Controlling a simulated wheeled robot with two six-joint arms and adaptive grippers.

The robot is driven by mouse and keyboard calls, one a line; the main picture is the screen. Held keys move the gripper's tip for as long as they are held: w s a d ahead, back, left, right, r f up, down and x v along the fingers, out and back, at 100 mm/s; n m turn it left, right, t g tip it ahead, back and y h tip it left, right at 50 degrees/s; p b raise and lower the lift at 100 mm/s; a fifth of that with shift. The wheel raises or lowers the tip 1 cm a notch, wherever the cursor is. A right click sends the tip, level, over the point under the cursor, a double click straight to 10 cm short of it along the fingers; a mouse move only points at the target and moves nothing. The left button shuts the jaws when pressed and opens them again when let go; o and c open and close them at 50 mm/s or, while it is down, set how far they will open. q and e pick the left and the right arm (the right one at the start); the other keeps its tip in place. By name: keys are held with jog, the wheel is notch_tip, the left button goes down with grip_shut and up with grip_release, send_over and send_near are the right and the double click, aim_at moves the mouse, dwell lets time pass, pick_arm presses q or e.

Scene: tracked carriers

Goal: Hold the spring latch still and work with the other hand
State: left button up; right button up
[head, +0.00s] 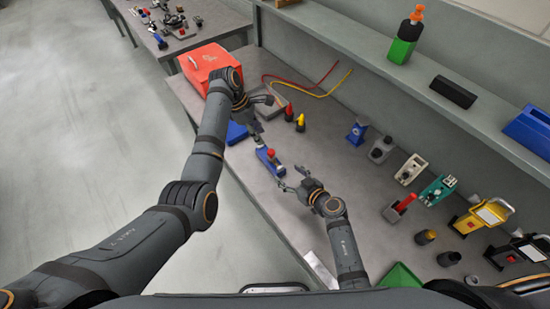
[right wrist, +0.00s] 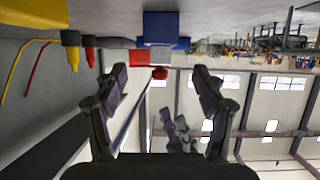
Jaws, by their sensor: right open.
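A blue block-like fixture (head: 269,162) with a red knob on top stands on the bench and looks like the spring latch. In the right wrist view, which is upside down, a blue block (right wrist: 160,28) with a grey front and the red knob show ahead between the fingers. My right gripper (head: 291,179) is open and empty, just right of and below the fixture in the head view; its spread fingers (right wrist: 160,82) also show in the right wrist view. My left gripper (head: 262,112) is beyond the fixture, its fingers apart and nothing seen between them.
A red box (head: 208,62) stands at the bench's far end. Red and yellow cables (head: 310,90) lie near the shelf wall. A small yellow-topped piece (head: 300,123) stands close to the left gripper. Several devices, including a yellow one (head: 485,215), line the right side.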

aim_at(281, 169)
jog(key=x, duration=0.6)
jog(key=shift+w+a+f, duration=0.1)
jog(key=shift+w+a, duration=0.1)
jog(key=shift+w, duration=0.05)
grip_shut()
pick_arm(q)
jog(key=shift+c, duration=0.7)
jog(key=s+d+f+n+h, duration=0.2)
jog(key=f, duration=0.1)
jog(key=s+f+n+h, duration=0.1)
jog(key=f, duration=0.1)
jog(key=shift+s+d, duration=0.15)
jog(key=shift+d, duration=0.25)
grip_shut()
jog(key=s+d+f+n+t+h, duration=0.2)
jog(key=s+f+n+h, duration=0.15)
jog(key=n+h, duration=0.2)
jog(key=s+a+f+n+t+h, duration=0.1)
jog(key=s+a+n+t, duration=0.6)
jog(key=n, duration=1.2)
jog(key=shift+s+a+f+t, duration=0.2)
jog(key=shift+a+t, duration=0.25)
jog(key=shift+t, duration=0.55)
